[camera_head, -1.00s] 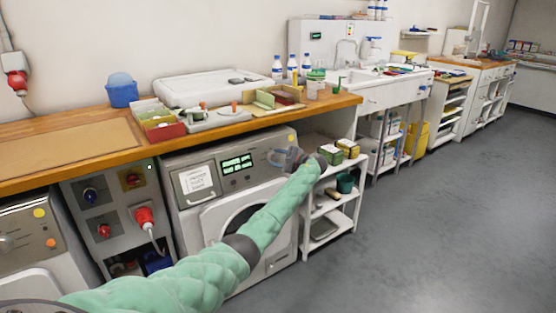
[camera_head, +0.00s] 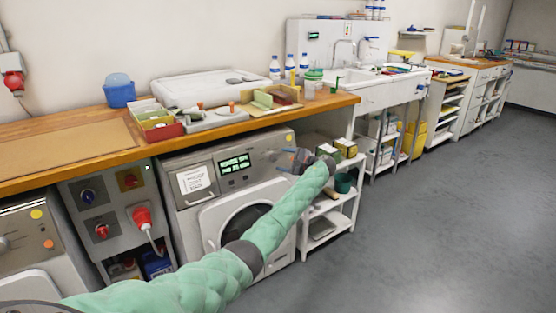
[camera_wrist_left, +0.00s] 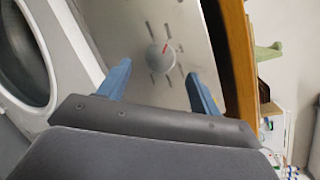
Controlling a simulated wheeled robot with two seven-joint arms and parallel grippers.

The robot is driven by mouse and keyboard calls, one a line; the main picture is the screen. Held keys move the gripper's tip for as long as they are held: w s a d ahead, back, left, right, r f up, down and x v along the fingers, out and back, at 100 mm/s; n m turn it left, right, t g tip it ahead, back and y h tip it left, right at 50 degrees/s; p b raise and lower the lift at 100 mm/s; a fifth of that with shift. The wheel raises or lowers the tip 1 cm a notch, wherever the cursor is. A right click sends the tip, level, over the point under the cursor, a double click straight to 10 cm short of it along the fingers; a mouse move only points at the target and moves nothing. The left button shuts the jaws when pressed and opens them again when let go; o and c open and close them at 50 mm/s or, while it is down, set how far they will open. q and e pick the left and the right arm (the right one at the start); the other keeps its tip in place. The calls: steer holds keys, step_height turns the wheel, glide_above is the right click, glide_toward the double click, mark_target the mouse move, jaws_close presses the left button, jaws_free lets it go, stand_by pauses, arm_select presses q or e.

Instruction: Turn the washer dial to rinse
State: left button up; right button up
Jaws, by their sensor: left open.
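The washer (camera_head: 190,217) stands under the wooden counter, with a lit green display on its panel. In the left wrist view its dial (camera_wrist_left: 160,57) is a round grey knob with a red pointer mark, ringed by dark marks on the metal panel. The mark lettering is too small to read. My left gripper (camera_head: 293,159) is in front of the right end of the panel and hides the dial in the head view. In the left wrist view its two blue fingers (camera_wrist_left: 160,86) are apart and empty. The dial appears between and beyond their tips, not gripped. My right gripper is out of view.
A white shelf trolley (camera_head: 330,222) with small boxes stands right of the washer, close to my left wrist. The wooden counter edge (camera_head: 220,132) overhangs the panel. A control box with a red plug (camera_head: 141,216) is on the left. The floor at right is clear.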

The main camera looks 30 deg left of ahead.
arm_select(q)
steer(key=d, duration=0.3)
steer(key=shift+s+r, duration=0.15)
steer(key=shift+r, duration=0.05)
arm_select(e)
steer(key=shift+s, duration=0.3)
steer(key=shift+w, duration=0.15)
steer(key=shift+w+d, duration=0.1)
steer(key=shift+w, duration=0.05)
